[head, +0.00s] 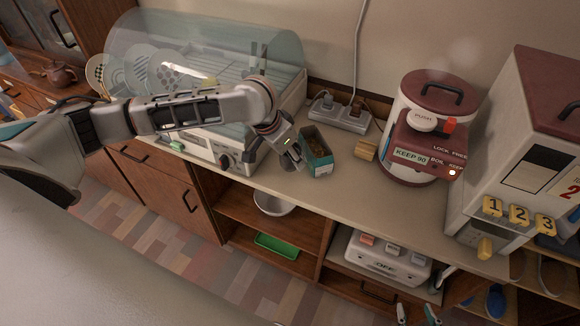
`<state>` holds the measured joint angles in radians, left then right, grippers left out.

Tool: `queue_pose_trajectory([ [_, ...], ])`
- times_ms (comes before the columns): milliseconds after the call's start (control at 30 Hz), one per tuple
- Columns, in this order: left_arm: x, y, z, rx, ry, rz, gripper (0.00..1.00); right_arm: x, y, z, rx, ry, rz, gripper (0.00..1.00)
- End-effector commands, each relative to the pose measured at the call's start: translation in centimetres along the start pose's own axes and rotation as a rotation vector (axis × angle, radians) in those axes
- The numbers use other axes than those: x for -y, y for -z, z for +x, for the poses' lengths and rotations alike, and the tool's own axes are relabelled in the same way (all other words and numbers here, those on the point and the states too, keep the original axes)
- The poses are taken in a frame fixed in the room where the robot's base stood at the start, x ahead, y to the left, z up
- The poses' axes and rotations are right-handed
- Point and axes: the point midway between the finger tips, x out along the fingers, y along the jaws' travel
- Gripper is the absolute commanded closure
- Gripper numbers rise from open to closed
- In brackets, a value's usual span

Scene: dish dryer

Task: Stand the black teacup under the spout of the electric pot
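The electric pot (391,104) stands on the counter right of centre, white with a dark red lid and a dark red front head (424,146) labelled KEEP 90. The spout's underside is hidden beneath that head. I cannot make out the black teacup anywhere in view.
The dish dryer (200,145) with plates under a clear cover stands behind my arm. The green box (317,158), a wooden block (365,151) and a power strip (340,115) lie between gripper and pot. A tall dispenser (508,150) stands right. Counter before the block is clear.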

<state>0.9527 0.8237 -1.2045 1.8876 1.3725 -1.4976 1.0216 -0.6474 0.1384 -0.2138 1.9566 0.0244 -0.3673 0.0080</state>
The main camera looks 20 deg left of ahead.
Motion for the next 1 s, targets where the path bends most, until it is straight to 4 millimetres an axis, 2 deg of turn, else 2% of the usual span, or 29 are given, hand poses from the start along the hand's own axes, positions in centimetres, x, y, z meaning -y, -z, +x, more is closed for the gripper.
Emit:
queue_pose_trajectory([
  [300, -0.1, -1.6, 3.7, 0.001, -0.002, 0.000, 0.85, 0.0, -0.1, 0.3, -0.010, -0.001, 0.001, 0.60],
  [700, 0.0, -1.7, 4.0, 0.001, 0.000, 0.000, 0.85, -0.1, 0.0, 0.1, -0.005, -0.002, 0.000, 0.60],
  [733, 0.0, -1.7, 4.0, 0.001, 0.000, 0.000, 0.52, -0.1, -0.1, 0.2, -0.004, -0.003, 0.000, 0.60],
  [767, 0.0, -1.7, 4.0, 0.001, 0.000, 0.000, 0.45, -0.1, -0.2, 0.2, -0.003, -0.003, 0.000, 0.60],
  [1000, 0.0, -1.7, 4.0, 0.001, 0.000, 0.000, 0.43, -0.1, -0.7, 0.2, 0.006, -0.003, 0.000, 0.60],
])
